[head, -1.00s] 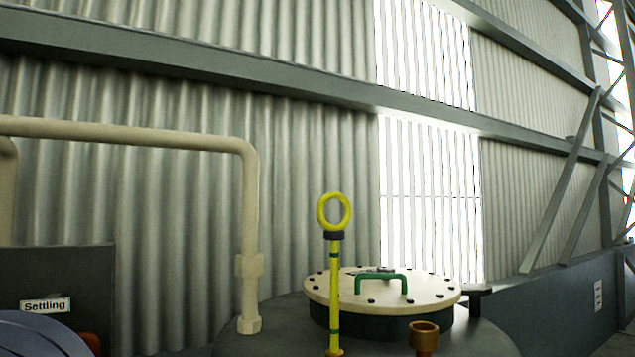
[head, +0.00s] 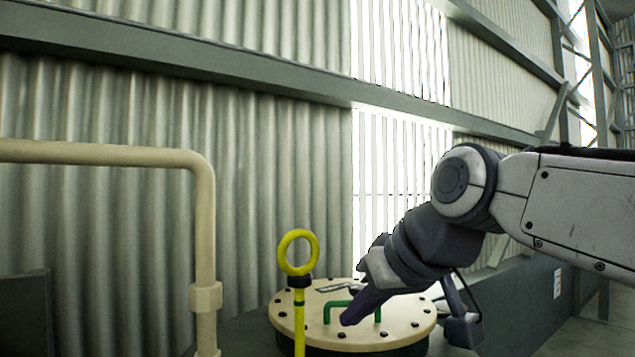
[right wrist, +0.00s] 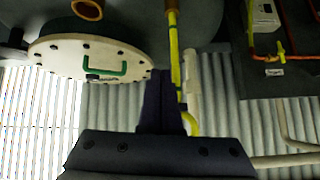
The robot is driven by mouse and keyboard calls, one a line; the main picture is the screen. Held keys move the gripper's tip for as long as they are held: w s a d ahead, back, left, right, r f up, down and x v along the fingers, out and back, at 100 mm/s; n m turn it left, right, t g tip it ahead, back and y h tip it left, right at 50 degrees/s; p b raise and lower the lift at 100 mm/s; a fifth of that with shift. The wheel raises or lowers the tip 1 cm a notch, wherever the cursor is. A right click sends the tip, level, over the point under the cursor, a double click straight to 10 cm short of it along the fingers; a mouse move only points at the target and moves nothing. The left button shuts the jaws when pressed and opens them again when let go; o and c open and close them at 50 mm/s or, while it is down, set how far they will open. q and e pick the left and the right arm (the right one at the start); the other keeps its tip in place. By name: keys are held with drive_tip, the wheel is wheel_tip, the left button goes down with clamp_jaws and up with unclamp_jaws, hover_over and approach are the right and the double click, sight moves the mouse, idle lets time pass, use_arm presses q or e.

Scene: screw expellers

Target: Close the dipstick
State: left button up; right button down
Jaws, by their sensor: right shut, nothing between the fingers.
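The yellow dipstick (head: 299,320) stands upright with its ring handle and dark collar well above the tank lid in the head view; its lower end is out of that frame. In the right wrist view, which is upside down, the dipstick shaft (right wrist: 173,50) runs down to its ring beside my fingers, partly hidden by them. My right gripper (head: 348,316) is shut and empty, to the right of the dipstick and apart from it in the head view, over the lid. Its fingers also show in the right wrist view (right wrist: 160,75). My left gripper is not in view.
The round cream lid (head: 400,328) with bolts and a green handle (head: 330,308) lies just behind my gripper. A beige pipe (head: 205,240) rises at left. A copper-coloured cup (right wrist: 88,8) shows in the right wrist view. A corrugated wall (head: 110,230) stands behind.

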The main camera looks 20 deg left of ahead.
wheel_tip(320, 180, up, 20)
drive_tip(key=s+a+n+t+y+p, duration=0.2)
drive_tip(key=y, duration=0.1)
drive_tip(key=p, duration=0.2)
hover_over(303, 355)
wheel_tip(303, 355, down, 7)
drive_tip(key=shift+s+d+f, duration=0.4)
drive_tip(key=shift+d+f, duration=0.05)
drive_tip(key=shift+f, duration=0.1)
wheel_tip(303, 355, down, 21)
drive_tip(key=b, duration=1.9)
drive_tip(key=shift+b, duration=0.35)
